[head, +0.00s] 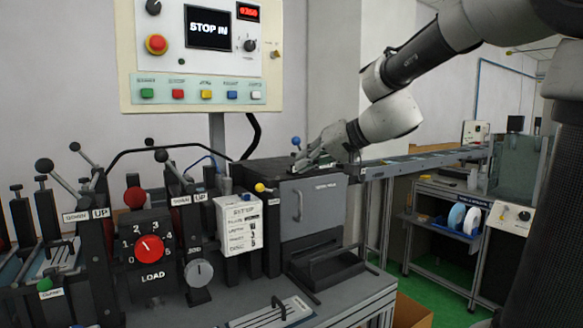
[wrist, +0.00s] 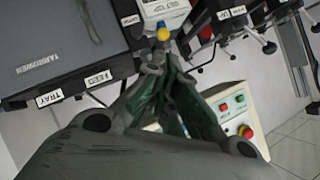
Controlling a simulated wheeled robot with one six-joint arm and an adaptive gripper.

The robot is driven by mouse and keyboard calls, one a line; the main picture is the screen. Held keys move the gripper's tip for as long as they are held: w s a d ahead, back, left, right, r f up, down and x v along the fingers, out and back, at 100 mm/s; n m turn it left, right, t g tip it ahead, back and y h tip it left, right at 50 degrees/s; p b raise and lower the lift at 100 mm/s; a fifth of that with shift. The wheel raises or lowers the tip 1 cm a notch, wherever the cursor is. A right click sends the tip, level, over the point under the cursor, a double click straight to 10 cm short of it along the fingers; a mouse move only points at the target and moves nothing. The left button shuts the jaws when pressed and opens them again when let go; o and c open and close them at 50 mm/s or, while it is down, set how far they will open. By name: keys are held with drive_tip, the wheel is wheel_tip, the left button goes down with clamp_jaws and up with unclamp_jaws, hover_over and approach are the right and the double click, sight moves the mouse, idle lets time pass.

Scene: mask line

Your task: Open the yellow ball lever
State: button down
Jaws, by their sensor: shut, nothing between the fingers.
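The yellow ball lever (head: 261,187) sticks out near the left edge of a grey machine cabinet, on a short stem. In the wrist view its yellow ball (wrist: 163,34) shows just beyond my fingertips. My gripper (head: 303,164) is above the front top edge of the cabinet, to the right of and higher than the yellow ball. Its fingers point left and down. In the wrist view my gripper (wrist: 156,66) has its fingertips together, with nothing between them. The ball and the fingertips look close in that view, but I cannot tell any contact.
A blue ball lever (head: 296,141) stands behind my gripper. The cabinet door (head: 314,207) has a vertical handle, with a dark tray (head: 325,262) below. A white label box (head: 238,224) and several black-knobbed levers stand to the left. A control panel (head: 207,55) hangs above.

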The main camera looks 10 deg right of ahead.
drive_tip(key=shift+v, duration=1.1)
